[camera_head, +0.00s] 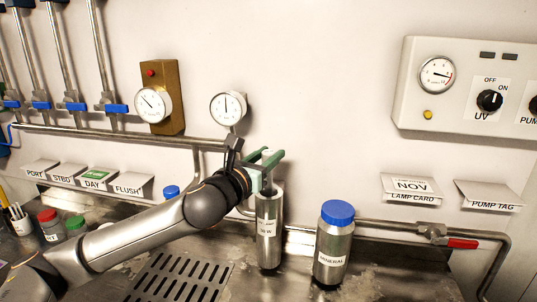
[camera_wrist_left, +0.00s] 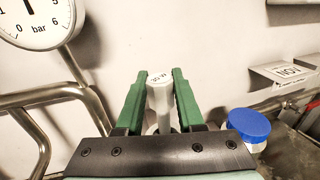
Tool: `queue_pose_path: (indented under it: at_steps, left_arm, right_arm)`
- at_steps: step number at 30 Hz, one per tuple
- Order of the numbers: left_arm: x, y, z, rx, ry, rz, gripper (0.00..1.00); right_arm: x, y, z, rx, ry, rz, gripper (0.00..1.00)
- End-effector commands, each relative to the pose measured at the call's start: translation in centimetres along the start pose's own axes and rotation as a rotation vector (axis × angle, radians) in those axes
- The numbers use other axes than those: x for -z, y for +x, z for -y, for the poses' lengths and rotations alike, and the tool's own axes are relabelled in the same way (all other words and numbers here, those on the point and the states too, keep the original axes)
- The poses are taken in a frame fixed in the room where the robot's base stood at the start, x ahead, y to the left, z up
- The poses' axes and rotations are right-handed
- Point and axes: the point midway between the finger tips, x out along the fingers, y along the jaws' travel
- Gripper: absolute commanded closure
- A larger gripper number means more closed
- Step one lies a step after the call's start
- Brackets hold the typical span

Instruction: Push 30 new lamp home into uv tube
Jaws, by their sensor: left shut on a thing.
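My left gripper (camera_head: 268,160) is at the top of the UV tube (camera_head: 269,230), a steel upright cylinder with a white label. In the left wrist view the green fingers (camera_wrist_left: 160,85) are shut on the white lamp (camera_wrist_left: 161,98), one on each side. The lamp has a pale cap with small dark lettering that I cannot read fully. In the head view the fingers mostly hide the lamp; a short pale part shows just above the tube mouth. How deep it sits in the tube is hidden. My right gripper is not in view.
A steel mineral bottle (camera_head: 333,250) with a blue cap stands right of the tube. A pressure gauge (camera_head: 228,108) and pipes are on the wall behind. A slotted drain (camera_head: 180,278) lies in front. A red-handled valve (camera_head: 460,243) is at the right.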

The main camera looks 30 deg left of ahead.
Motion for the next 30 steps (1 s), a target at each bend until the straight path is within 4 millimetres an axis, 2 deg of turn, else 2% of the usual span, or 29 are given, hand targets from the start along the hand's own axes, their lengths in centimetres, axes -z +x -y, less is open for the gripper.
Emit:
queue_pose_path:
  at_steps: [30]
  left_arm:
    - [2.7,0.0,0.0,0.000,0.001,0.000,1.00]
  right_arm:
    - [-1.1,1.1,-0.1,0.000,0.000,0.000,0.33]
